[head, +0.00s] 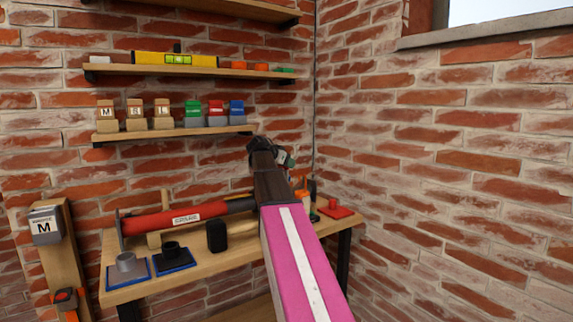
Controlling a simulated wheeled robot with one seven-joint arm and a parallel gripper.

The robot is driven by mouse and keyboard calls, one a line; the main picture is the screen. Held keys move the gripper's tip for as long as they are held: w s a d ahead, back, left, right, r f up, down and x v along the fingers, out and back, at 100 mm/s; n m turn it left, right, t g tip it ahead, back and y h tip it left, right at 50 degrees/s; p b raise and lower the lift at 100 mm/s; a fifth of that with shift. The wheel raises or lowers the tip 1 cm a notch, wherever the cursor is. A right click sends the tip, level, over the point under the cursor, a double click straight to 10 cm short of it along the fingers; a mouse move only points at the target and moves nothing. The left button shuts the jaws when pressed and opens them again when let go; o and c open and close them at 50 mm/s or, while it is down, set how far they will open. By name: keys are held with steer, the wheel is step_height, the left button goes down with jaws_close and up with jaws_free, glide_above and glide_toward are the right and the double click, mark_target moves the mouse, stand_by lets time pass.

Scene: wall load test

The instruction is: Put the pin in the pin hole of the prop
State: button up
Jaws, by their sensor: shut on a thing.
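The prop (188,217) is a long red tube with a white label and dark parts towards its right end. It lies along the workbench, slightly tilted in the picture, and its right end runs behind my arm. My arm reaches up from the bottom of the head view, pink with a white stripe, then dark. Its wrist is above the back right of the bench. My gripper's fingers are hidden behind the arm, so what they hold does not show. I cannot make out the pin or the pin hole.
The wooden bench (205,264) carries two blue-edged plates with grey (128,269) and black (173,256) sockets, a black-headed mallet (216,236) and a red plate (336,212). Shelves with coloured blocks (193,113) and a yellow level (175,59) hang behind. A brick wall closes the right side.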

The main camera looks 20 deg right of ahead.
mark_target(286, 173)
steer(key=shift+f, duration=2.35)
stand_by(0.8)
steer(key=o, duration=1.6)
steer(key=shift+s+a, duration=0.1)
steer(key=shift+a+r, duration=0.1)
steer(key=shift+r, duration=0.85)
steer(key=shift+d+r, duration=0.2)
steer(key=shift+r, duration=2.95)
